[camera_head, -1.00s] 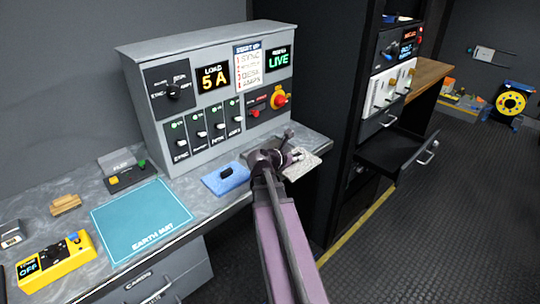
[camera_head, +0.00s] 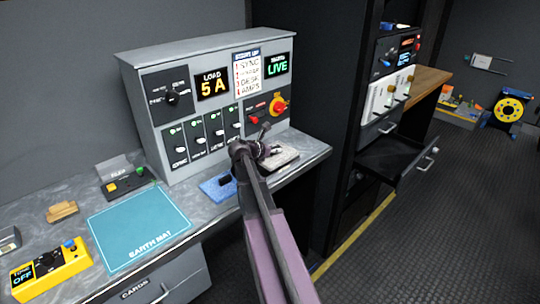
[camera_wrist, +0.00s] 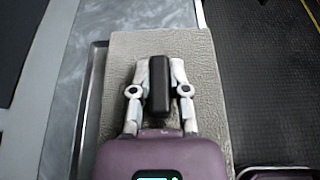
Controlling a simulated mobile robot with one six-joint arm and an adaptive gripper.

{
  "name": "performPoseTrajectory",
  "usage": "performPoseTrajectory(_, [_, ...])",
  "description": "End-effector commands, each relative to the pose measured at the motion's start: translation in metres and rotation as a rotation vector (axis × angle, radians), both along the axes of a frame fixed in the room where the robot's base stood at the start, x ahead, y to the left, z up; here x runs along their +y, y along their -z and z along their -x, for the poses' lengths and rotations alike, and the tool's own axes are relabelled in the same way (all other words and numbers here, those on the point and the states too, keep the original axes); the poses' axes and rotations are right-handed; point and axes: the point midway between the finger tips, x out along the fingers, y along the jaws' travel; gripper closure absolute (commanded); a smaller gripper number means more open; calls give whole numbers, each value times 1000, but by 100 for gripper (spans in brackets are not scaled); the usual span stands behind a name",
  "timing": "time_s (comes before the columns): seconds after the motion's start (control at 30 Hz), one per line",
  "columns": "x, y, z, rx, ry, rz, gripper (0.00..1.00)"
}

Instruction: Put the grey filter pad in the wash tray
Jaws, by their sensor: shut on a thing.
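The grey filter pad (camera_wrist: 203,90) is a textured, light grey slab with a black upright handle (camera_wrist: 159,85). My gripper (camera_wrist: 159,92) is shut on that handle, with one finger on each side. In the head view the pad (camera_head: 286,156) is at the right end of the bench, partly hidden by my gripper (camera_head: 262,150). A thin grey metal rim (camera_wrist: 88,110) shows along the pad's left side in the wrist view. It may be the wash tray, mostly covered by the pad. I cannot tell whether the pad touches it.
A blue pad with a dark handle (camera_head: 217,187) lies left of my gripper. The switch panel (camera_head: 215,95) stands behind. A teal earth mat (camera_head: 138,226) and yellow meter (camera_head: 50,268) lie left. An open drawer (camera_head: 395,158) juts from the rack at right.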

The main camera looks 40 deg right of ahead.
Motion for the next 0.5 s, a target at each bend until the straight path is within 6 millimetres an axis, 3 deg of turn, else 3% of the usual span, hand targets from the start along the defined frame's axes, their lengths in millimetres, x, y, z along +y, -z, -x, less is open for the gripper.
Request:
performPoseTrajectory(0.13, [-2,2,-18,0,0,0,100])
performPoseTrajectory(0.5, [-1,2,-20,0,0,0,100])
